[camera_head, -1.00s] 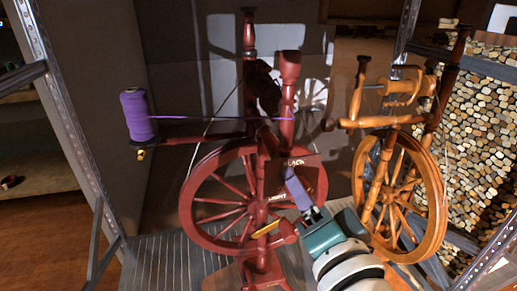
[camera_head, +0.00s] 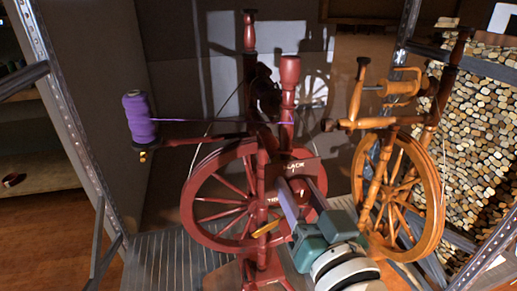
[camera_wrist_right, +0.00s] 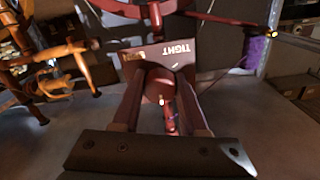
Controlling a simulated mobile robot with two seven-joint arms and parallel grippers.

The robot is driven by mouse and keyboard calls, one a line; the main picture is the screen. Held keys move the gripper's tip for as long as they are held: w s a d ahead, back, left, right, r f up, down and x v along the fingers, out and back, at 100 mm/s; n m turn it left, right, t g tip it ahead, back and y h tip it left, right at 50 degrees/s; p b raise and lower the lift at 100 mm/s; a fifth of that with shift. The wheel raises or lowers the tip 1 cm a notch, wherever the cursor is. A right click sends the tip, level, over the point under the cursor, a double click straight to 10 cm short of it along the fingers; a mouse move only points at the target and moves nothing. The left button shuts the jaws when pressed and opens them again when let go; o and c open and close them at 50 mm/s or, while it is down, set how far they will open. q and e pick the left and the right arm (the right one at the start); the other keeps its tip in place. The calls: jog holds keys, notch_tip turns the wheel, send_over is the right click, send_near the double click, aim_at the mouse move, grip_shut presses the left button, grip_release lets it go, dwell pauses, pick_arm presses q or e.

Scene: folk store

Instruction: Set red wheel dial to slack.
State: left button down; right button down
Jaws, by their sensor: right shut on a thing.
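The red spinning wheel (camera_head: 190,190) stands in the middle of the head view. Its small dark red plate (camera_head: 283,172) reads SLACK at the top and, partly covered, TIGHT lower down. My right gripper (camera_head: 298,188) is at this plate, its two fingers on either side of the red dial. In the right wrist view the round red dial (camera_wrist_right: 158,86) sits between the fingertips of my right gripper (camera_wrist_right: 160,92), and they are shut on it. Which word the dial points at, I cannot tell. My left gripper is out of view.
A purple thread spool (camera_head: 139,117) stands on the red wheel's left arm. An orange wooden spinning wheel (camera_head: 425,200) stands close on the right. Metal shelf posts (camera_head: 65,105) frame both sides, and the grey ribbed shelf floor (camera_head: 165,262) lies beneath.

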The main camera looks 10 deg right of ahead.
dwell(0.6)
jog(key=shift+c, duration=2.2)
grip_release()
jog(key=shift+s, duration=0.1)
jog(key=s+p, duration=0.1)
jog(key=s, duration=0.8)
jog(key=shift+s+d, duration=0.15)
jog(key=shift+s, duration=0.2)
